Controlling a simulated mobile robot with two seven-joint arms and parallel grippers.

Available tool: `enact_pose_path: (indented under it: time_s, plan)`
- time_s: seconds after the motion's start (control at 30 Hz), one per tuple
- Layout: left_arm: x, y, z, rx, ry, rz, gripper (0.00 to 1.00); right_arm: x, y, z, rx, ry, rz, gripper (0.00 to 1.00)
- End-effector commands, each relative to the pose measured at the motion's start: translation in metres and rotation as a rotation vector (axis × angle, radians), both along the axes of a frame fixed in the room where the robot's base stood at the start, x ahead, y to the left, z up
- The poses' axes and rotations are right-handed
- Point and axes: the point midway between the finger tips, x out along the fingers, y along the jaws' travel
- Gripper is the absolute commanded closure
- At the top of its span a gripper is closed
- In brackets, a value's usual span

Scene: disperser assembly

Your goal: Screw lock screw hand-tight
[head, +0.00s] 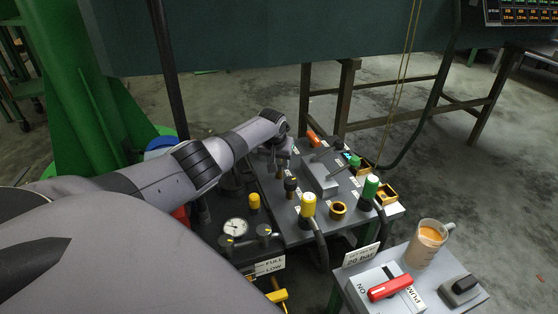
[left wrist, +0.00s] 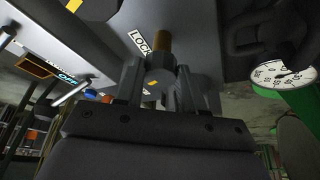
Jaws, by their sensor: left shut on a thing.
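The lock screw has a dark faceted head (left wrist: 158,78) with a yellow mark and a brass shank above it, beside a LOCK label (left wrist: 138,41) in the left wrist view. My left gripper (left wrist: 156,90) has one finger on each side of this head and is shut on it. In the head view my left gripper (head: 279,158) is small, at the far left part of the grey panel. The inner end of the screw is hidden. My right gripper is not in view.
The grey panel (head: 290,232) carries a pressure gauge (head: 235,228), a yellow-topped handle (head: 308,205), a green-topped handle (head: 370,187) and a brass ring (head: 338,210). A mug (head: 427,245) and a red-handled pump switch (head: 390,287) stand on a separate box at right.

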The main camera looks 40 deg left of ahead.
Motion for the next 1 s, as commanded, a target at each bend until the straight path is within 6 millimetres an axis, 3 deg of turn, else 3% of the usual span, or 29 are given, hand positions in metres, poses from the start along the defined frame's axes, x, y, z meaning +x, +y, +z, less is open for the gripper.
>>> enact_pose_path:
  time_s: [0.33, 0.6, 1.0]
  plan:
    - [-0.001, 0.002, -0.001, -0.002, -0.003, -0.265, 0.92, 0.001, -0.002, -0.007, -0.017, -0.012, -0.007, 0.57]
    - [0.0, 0.003, 0.0, -0.004, -0.003, -0.451, 0.92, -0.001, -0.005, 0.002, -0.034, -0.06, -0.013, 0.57]
    - [0.0, 0.004, 0.001, -0.001, -0.003, -0.585, 0.92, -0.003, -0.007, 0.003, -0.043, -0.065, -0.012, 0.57]
